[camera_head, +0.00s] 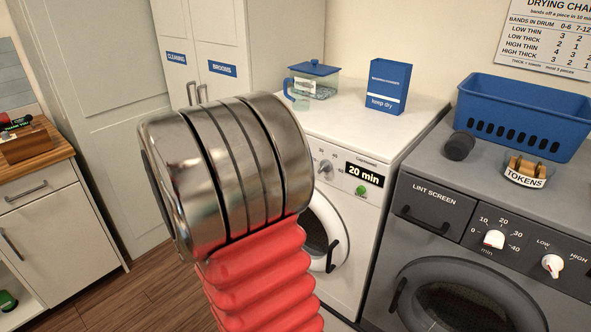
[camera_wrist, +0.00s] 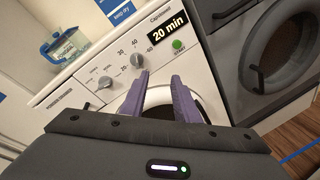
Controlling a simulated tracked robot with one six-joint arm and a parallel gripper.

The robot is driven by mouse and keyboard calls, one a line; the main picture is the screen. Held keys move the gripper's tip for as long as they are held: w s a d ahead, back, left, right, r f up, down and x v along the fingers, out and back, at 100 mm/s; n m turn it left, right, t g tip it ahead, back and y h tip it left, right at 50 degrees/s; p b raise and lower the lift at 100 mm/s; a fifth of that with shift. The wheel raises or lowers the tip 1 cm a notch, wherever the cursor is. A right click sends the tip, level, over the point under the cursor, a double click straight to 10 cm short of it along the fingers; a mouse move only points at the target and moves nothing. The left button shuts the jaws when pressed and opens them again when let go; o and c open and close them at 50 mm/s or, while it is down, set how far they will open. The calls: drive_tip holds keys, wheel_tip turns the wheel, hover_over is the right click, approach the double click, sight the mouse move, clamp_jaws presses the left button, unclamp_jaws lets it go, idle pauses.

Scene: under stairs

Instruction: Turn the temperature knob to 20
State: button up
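The white washing machine (camera_head: 384,130) has a grey temperature knob (camera_wrist: 136,60) on its front panel, ringed by numbers including 20, 30, 40 and 60. This knob also shows in the head view (camera_head: 325,167). Its exact pointer setting is too small to tell. A second grey knob (camera_wrist: 106,82) sits to its left in the wrist view. My gripper (camera_wrist: 163,80) has two purple fingers, apart and empty, in front of the machine and just below and right of the temperature knob, not on it. In the head view my arm hides the gripper.
A display (camera_wrist: 167,26) reading 20 min and a green start button (camera_wrist: 178,44) lie right of the knob. A clear container (camera_head: 318,88) and blue box (camera_head: 388,88) stand on top. A grey dryer (camera_head: 470,235) stands right, carrying a blue basket (camera_head: 490,105).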

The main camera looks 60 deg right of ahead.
sight(321, 170)
drive_tip(key=w+d+f+n+t+h, duration=0.1)
drive_tip(key=w+d+n+h, duration=0.1)
drive_tip(key=d, duration=0.3)
drive_tip(key=shift+w+f+n+t+h, duration=0.35)
drive_tip(key=shift+w+n, duration=0.25)
drive_tip(key=shift+n, duration=0.2)
drive_tip(key=shift+d, duration=0.1)
drive_tip(key=s+d, duration=0.2)
drive_tip(key=d, duration=1.1)
drive_tip(key=shift+d, duration=0.25)
drive_tip(key=shift+s, duration=0.1)
drive_tip(key=shift+c, duration=0.3)
clamp_jaws()
